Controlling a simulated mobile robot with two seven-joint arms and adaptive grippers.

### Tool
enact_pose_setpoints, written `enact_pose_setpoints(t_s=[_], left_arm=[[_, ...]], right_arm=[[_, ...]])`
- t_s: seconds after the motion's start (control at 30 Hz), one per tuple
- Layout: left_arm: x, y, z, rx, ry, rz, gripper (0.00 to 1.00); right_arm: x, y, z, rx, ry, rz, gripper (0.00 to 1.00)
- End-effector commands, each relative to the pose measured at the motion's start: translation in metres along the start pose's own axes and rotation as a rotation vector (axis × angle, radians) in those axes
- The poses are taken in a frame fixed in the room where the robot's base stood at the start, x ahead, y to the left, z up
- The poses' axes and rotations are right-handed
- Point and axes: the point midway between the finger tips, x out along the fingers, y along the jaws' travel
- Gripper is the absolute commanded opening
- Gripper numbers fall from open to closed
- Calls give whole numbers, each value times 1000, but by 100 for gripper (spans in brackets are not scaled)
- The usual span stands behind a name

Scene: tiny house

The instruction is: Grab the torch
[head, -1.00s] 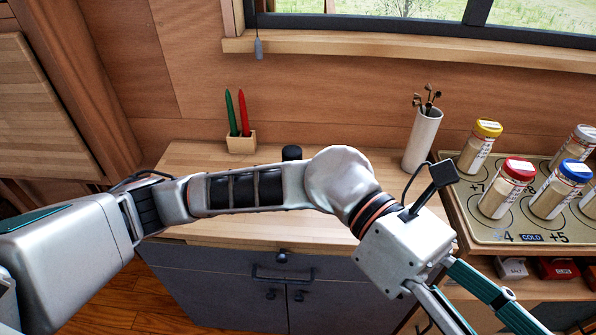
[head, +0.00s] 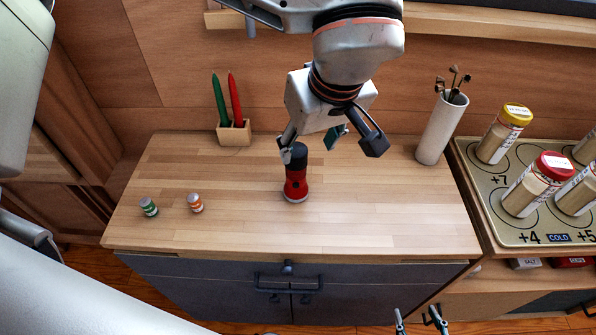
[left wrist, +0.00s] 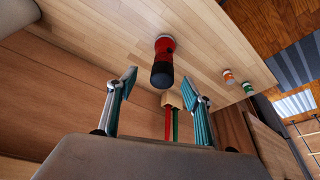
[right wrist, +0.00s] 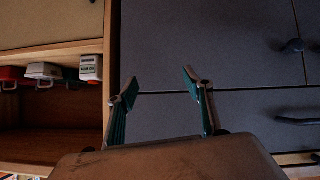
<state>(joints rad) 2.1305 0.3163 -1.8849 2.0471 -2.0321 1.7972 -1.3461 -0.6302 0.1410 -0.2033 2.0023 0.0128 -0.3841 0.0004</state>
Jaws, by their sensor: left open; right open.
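The torch (head: 297,183) stands upright on the wooden counter, with a red body and a black upper end. My left gripper (head: 312,145) is open and empty, just above and behind the torch's top; one finger overlaps the black end in the head view. In the left wrist view the torch (left wrist: 164,48) lies ahead, in line with the gap between the open fingers (left wrist: 158,84), and they do not appear to touch it. My right gripper (head: 422,318) is open and empty, low in front of the cabinet; its open fingers also show in the right wrist view (right wrist: 160,82).
The counter (head: 390,220) has free room around the torch. A candle holder (head: 234,133) and a white vase (head: 441,130) stand at the back. A tray (head: 500,228) of spice jars is at right.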

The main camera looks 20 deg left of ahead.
Motion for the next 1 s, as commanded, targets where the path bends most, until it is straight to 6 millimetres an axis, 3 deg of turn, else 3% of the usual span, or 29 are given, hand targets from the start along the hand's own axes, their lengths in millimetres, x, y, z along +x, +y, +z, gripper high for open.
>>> enact_pose_setpoints(t_s=[0.17, 0.7, 1.0], left_arm=[[6, -3, -12, -3, 37, -5, 51], [70, -10, -16, -3, 32, -4, 51], [75, -9, -17, -3, 34, -2, 51]], right_arm=[[1, 0, 2, -1, -3, 0, 51], [0, -2, 13, -3, -17, -1, 51], [1, -1, 10, -5, -12, 1, 51]])
